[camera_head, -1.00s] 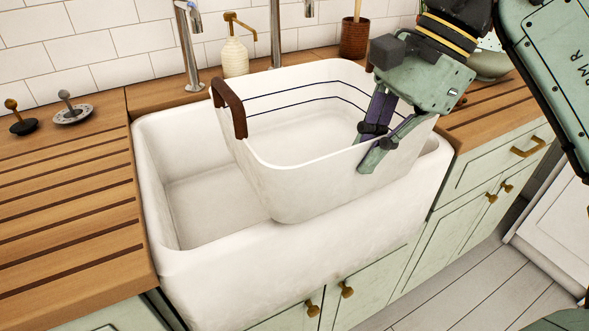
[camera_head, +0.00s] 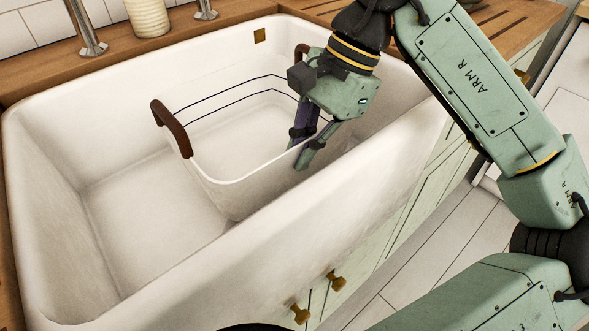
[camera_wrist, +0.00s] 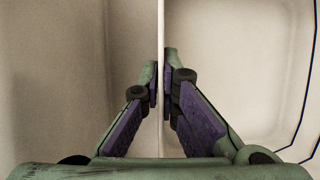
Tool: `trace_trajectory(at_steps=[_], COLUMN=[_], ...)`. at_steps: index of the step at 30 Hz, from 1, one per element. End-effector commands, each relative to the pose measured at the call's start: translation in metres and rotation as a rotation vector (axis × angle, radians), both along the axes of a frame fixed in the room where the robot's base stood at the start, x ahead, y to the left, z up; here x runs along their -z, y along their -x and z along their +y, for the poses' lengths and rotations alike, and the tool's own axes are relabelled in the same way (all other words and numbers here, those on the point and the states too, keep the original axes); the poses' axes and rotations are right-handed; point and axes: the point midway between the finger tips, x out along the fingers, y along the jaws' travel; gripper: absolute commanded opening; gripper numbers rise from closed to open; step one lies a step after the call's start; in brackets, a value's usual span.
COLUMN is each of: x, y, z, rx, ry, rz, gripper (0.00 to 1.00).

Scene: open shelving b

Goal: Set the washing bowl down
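The washing bowl (camera_head: 222,190) is a white tub with dark blue lines inside and brown handles at its ends. It is inside the white sink (camera_head: 70,150), toward the right end. My gripper (camera_head: 303,158) is shut on the bowl's near wall at the rim. In the wrist view, the bowl's thin rim (camera_wrist: 161,35) runs between the two fingers (camera_wrist: 160,88). The bowl's underside is hidden behind the sink's front wall, so I cannot tell whether it touches the sink floor.
Wooden counter (camera_head: 520,20) lies beyond the sink at the right. A tap (camera_head: 85,30) and a ribbed cream bottle (camera_head: 148,15) stand behind the sink. The left part of the sink floor is bare. Green cabinets with brass knobs (camera_head: 337,281) are below.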

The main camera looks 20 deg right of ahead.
Motion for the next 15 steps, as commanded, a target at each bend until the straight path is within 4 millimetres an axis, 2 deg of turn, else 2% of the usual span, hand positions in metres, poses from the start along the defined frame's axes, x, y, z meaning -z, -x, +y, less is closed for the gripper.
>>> trace_trajectory(at_steps=[5,12,15], x=[0.013,0.043,0.045], y=[0.000,0.000,0.000], z=[0.000,0.000,0.001], rx=[0.001,0.002,0.001], ry=[-0.002,-0.002,-0.001], rz=[-0.001,-0.001,-0.004], gripper=[0.00,0.00,0.00])
